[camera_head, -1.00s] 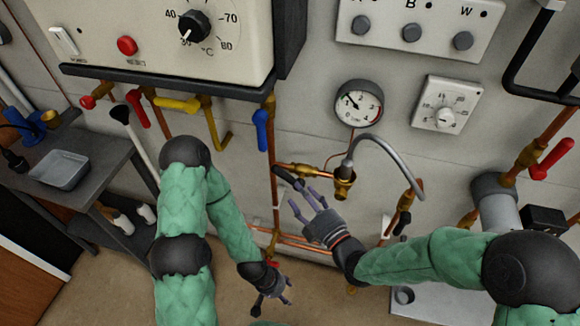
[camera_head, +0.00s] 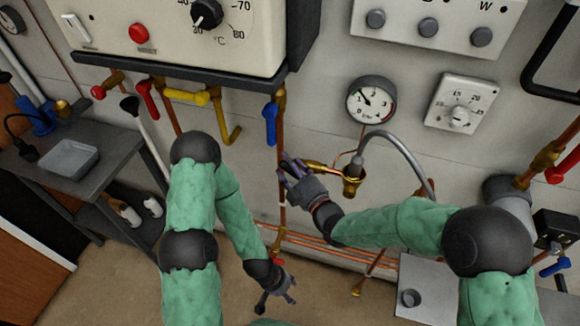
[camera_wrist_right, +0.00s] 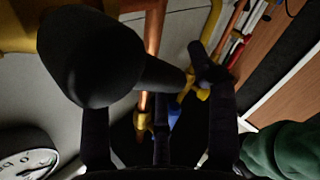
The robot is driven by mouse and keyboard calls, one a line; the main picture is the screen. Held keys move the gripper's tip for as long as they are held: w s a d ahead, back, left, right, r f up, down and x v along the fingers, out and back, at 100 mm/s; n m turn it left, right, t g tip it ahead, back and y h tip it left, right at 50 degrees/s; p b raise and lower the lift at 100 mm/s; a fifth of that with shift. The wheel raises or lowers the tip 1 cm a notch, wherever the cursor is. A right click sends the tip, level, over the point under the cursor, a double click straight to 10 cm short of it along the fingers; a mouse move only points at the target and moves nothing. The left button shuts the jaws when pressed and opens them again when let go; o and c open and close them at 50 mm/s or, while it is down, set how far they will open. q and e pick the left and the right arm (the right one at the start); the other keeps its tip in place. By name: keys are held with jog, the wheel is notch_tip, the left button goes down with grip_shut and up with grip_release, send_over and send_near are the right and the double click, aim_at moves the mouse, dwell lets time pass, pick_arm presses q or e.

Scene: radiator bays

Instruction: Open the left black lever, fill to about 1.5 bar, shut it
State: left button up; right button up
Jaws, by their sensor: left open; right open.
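My right gripper (camera_head: 288,170) is open at the left end of the brass fill fitting (camera_head: 320,166), where it covers the left black lever in the head view. In the right wrist view, a large black rounded handle (camera_wrist_right: 90,58), which looks like that lever, is very close in front of the open fingers (camera_wrist_right: 165,110). I cannot tell if they touch. The round pressure gauge (camera_head: 371,100) is above; its needle points up and left, too small to read exactly. My left gripper (camera_head: 276,290) is open and empty, low near the floor.
A grey hose (camera_head: 400,150) arches from the fitting to the right. A blue lever (camera_head: 270,124) hangs just above my right gripper, beside a yellow lever (camera_head: 187,96). A shelf with a grey tray (camera_head: 68,159) stands at left. Copper pipes (camera_head: 330,247) run below.

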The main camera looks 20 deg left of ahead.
grip_shut()
jog(key=shift+d+b, duration=0.1)
jog(key=shift+b, duration=0.5)
jog(key=d+m+t+b, duration=0.1)
jog(key=b, duration=0.2)
jog(key=d+r+m+t+y+b, duration=0.1)
jog(key=m+b, duration=0.1)
jog(key=b, duration=0.2)
jog(key=m+t+y+b, duration=0.1)
jog(key=m+t+b, duration=0.1)
jog(key=b, duration=0.2)
jog(key=shift+s+d+r, duration=0.1)
jog(key=shift+d+r, duration=0.1)
jog(key=shift+d, duration=0.2)
jog(key=shift+d+r+m+t+b, duration=0.2)
jog(key=shift+d+m+t+b, duration=0.2)
jog(key=shift+m+t+b, duration=0.45)
jog(key=shift+d+r+m+t+h, duration=0.15)
jog(key=shift+d+m+t+h, duration=0.35)
jog(key=shift+m+t, duration=0.55)
jog(key=shift+d+r+m+t+h, duration=0.1)
jog(key=shift+d+m+t+h, duration=0.5)
jog(key=shift+m, duration=0.7)
